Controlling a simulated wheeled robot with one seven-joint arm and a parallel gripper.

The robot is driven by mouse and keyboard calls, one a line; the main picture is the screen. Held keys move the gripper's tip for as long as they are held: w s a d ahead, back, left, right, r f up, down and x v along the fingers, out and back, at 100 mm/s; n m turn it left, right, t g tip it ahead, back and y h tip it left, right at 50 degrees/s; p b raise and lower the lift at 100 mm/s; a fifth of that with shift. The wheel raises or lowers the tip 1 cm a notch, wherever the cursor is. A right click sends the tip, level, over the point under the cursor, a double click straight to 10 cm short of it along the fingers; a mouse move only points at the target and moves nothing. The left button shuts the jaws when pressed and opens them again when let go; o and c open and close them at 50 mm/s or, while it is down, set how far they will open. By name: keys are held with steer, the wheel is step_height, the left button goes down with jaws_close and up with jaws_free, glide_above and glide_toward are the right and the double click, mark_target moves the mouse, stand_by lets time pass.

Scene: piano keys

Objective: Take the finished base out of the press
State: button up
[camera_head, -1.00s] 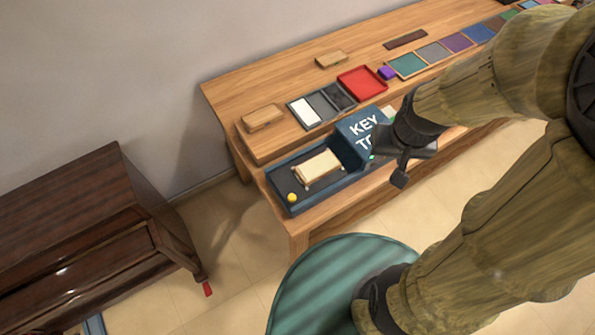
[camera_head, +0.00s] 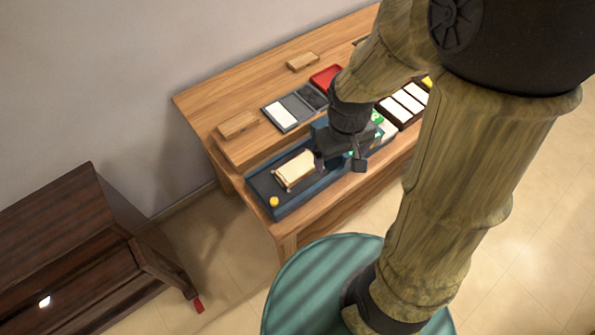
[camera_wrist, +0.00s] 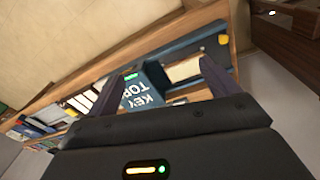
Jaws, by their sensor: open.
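The press is a blue tray-like machine (camera_head: 296,201) on the front of the wooden bench, with a raised block lettered "KEY TO..." (camera_wrist: 141,90) at one end. The pale wooden base (camera_head: 295,170) lies in the open tray, and it also shows in the wrist view (camera_wrist: 184,70). A yellow knob (camera_head: 273,202) sits at the tray's near left corner. My gripper (camera_head: 340,163) is open and empty, above the lettered block and just right of the base. In the wrist view its fingers (camera_wrist: 160,85) spread either side of the block. It hides most of the block in the head view.
The bench's upper shelf holds a wooden block (camera_head: 238,124), a tray with a white piece (camera_head: 281,115) and a red tray (camera_head: 326,76). A dark case with white keys (camera_head: 403,103) stands right of my gripper. A dark piano-like cabinet (camera_head: 70,235) stands at left.

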mark_target(292, 170)
steer(key=w+a+f+n+t+h+b, duration=0.1)
steer(key=a+f+n+h+b, duration=0.2)
steer(key=a+f+n, duration=0.2)
steer(key=w+a+f+n+t+h+b, duration=0.1)
steer(key=a+f+n+h+b, duration=0.2)
steer(key=a+f+n, duration=0.2)
steer(key=w+a+f+n+h+b, duration=0.1)
steer(key=a+f+n+h+b, duration=0.2)
steer(key=a+f+n, duration=0.3)
steer(key=shift+w+a+n+t, duration=0.2)
steer(key=shift+a+n+t, duration=0.2)
steer(key=shift+n, duration=0.1)
steer(key=a+f+n+t+h+b, duration=0.1)
steer(key=a+n+t, duration=0.3)
steer(key=a, duration=0.2)
steer(key=shift+s+a+f+h, duration=0.15)
steer(key=shift+s+a+h, duration=0.05)
steer(key=shift+s+h, duration=0.1)
steer(key=shift+w, duration=0.1)
steer(key=x, duration=1.2)
steer(key=shift+d+p, duration=0.15)
steer(key=shift+p, duration=0.25)
